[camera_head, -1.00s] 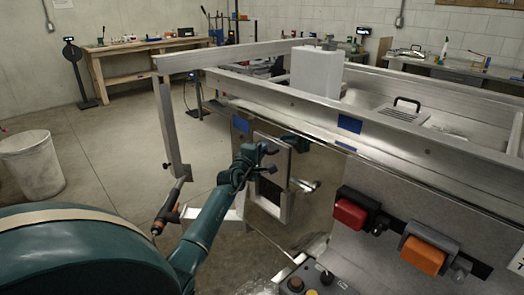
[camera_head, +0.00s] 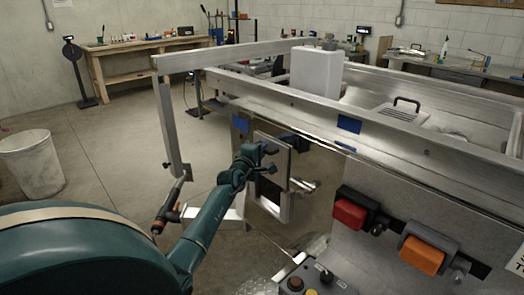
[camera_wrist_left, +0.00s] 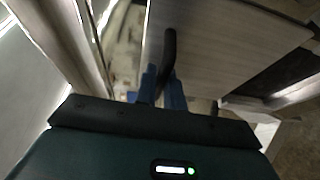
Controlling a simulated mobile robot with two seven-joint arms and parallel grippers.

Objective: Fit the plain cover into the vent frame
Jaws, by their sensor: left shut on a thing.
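The vent frame (camera_head: 286,207) is a silver rectangular frame with a dark opening, on the polished side of the trailer in the head view. My left gripper (camera_head: 268,159) is in front of it. In the left wrist view my left gripper (camera_wrist_left: 161,88) is shut on the black handle (camera_wrist_left: 169,50) of the plain cover (camera_wrist_left: 225,45), a flat grey brushed panel without slots. A dark gap (camera_wrist_left: 285,76) shows beside the cover's right edge. The cover is hard to separate from the frame in the head view, so its seating cannot be told. My right gripper is not in view.
A slotted cover (camera_head: 402,113) with a black handle lies inside the trailer, near a white container (camera_head: 317,72). Red (camera_head: 349,213) and orange (camera_head: 423,255) boxes stick out at the right. A post (camera_head: 168,125) stands left of the frame. Open floor lies left.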

